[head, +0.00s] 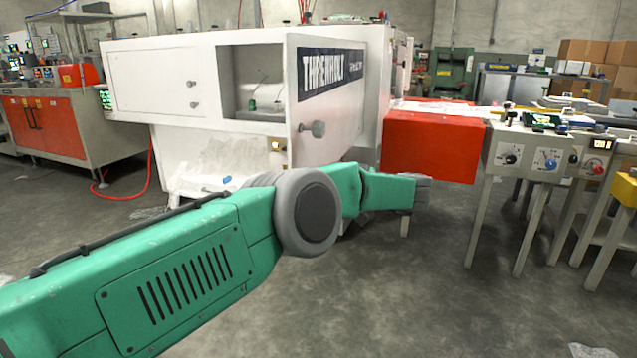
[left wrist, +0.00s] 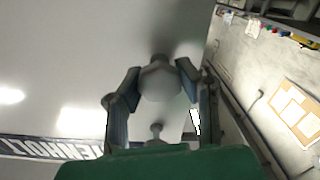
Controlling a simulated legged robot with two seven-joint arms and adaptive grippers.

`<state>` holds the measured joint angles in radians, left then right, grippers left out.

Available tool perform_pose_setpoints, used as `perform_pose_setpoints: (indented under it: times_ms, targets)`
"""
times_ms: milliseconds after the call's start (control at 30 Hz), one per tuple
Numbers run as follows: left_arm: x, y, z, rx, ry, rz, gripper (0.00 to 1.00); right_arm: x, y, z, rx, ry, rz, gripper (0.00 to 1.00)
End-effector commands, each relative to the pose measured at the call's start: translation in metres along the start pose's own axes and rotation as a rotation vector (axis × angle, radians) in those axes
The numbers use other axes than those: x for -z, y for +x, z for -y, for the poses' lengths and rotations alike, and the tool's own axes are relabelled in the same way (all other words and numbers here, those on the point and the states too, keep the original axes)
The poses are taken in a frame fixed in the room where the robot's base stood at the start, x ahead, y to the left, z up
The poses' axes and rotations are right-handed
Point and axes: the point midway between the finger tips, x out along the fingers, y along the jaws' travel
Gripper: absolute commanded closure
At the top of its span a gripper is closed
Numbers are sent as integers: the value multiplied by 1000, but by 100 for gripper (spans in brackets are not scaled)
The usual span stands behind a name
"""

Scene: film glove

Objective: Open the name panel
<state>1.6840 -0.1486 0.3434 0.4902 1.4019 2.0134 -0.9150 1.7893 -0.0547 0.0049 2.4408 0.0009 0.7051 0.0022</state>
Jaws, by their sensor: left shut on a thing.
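The name panel (head: 335,75) is a white door with a dark nameplate (head: 333,68) on a white machine. It stands swung out, with an open compartment (head: 255,85) to its left. A grey round knob (head: 318,129) shows on its face. In the left wrist view, my left gripper (left wrist: 157,75) has a finger on each side of a rounded grey knob (left wrist: 160,82) and is shut on it, against the pale panel. A smaller knob-shaped form (left wrist: 156,131) shows below; I cannot tell if it is a reflection. In the head view the fingers cannot be made out. My right gripper is not in view.
My green left arm crosses in front of the panel's lower part. A red box (head: 433,146) and a grey control stand (head: 525,158) with dials are at the right. A closed white door (head: 155,80) with two knobs is at the left.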

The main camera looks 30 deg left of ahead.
Motion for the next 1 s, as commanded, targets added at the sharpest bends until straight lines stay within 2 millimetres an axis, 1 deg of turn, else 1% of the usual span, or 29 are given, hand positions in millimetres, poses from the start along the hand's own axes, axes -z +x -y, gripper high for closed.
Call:
perform_pose_setpoints:
  times_ms: [233, 267, 300, 667, 767, 1000]
  targets:
    - [1, -2, -1, -8, -2, 1, 100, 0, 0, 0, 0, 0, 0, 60]
    - [1, -2, -1, -8, -2, 1, 61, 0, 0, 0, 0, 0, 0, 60]
    - [1, -2, -1, -8, -3, 1, 48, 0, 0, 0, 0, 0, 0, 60]
    - [4, -2, -1, -5, -3, 0, 48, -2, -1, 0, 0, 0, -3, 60]
    - [15, -3, -5, -5, -6, -1, 48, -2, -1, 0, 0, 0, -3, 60]
    - [58, -4, -17, -6, -7, 0, 48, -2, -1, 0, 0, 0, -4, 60]
